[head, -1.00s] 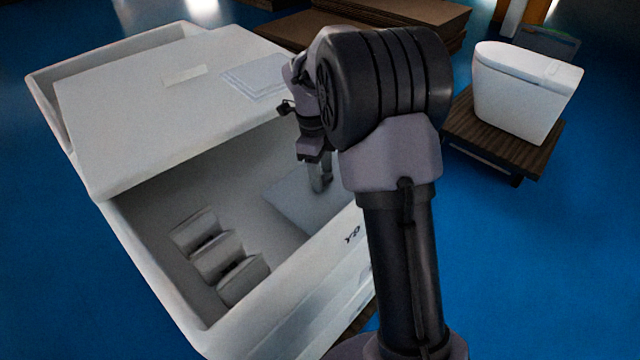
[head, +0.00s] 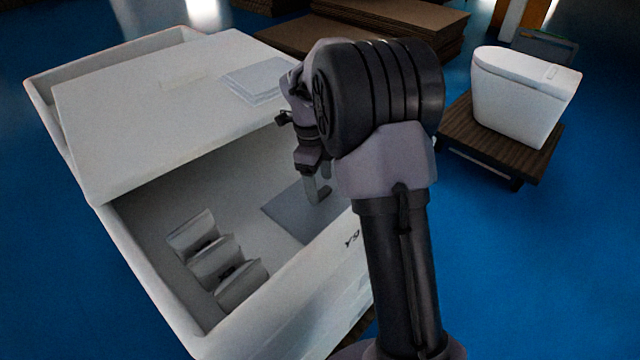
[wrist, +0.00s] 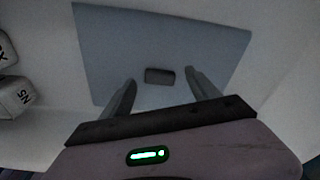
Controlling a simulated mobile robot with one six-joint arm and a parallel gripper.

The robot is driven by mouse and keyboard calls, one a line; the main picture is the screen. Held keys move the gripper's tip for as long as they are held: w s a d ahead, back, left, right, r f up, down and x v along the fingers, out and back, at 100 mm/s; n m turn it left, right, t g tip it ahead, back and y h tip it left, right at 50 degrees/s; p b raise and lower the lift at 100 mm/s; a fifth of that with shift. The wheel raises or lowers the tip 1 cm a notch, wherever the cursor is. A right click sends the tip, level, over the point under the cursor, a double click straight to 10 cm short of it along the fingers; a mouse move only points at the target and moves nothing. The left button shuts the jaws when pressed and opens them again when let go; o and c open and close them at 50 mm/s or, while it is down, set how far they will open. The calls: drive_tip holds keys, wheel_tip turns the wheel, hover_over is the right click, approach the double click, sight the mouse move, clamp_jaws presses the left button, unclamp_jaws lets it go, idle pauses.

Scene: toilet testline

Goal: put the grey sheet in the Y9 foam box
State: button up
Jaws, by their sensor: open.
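The grey sheet (head: 293,212) lies inside the white Y9 foam box (head: 150,285), flat on its floor as far as I can see, near the wall marked Y9. In the wrist view the sheet (wrist: 160,45) fills the middle, with a small dark block or tab (wrist: 159,76) on it. My gripper (head: 318,190) reaches down into the box over the sheet. Its fingers (wrist: 160,90) are spread apart in the wrist view, on either side of the dark tab, with nothing between them touching either finger. My arm hides part of the box's right side.
A white lid or panel (head: 150,120) lies across the far part of the box, with a stack of pale sheets (head: 255,83) on it. Several small labelled blocks (head: 215,258) stand inside the box on the left. A toilet (head: 520,95) stands on a wooden platform at right.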

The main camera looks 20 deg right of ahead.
wheel_tip(320, 180, up, 10)
drive_tip(key=p, duration=0.3)
drive_tip(key=s+a+r+n+t, duration=0.2)
drive_tip(key=s+a+r+n, duration=0.4)
drive_tip(key=r+n, duration=0.15)
drive_tip(key=s+a+n+t+y, duration=0.1)
drive_tip(key=s+a+n+t, duration=0.1)
drive_tip(key=s+a+n, duration=0.2)
drive_tip(key=s+a+n+t+y, duration=0.2)
drive_tip(key=s+a+n, duration=0.2)
drive_tip(key=s+n, duration=0.7)
drive_tip(key=s, duration=0.4)
drive_tip(key=shift+s+a+r+t, duration=0.3)
drive_tip(key=shift+r+t, duration=0.1)
wheel_tip(320, 180, down, 8)
drive_tip(key=b, duration=0.8)
drive_tip(key=shift+f+b, duration=0.25)
drive_tip(key=shift+b, duration=0.05)
drive_tip(key=shift+r+p, duration=0.5)
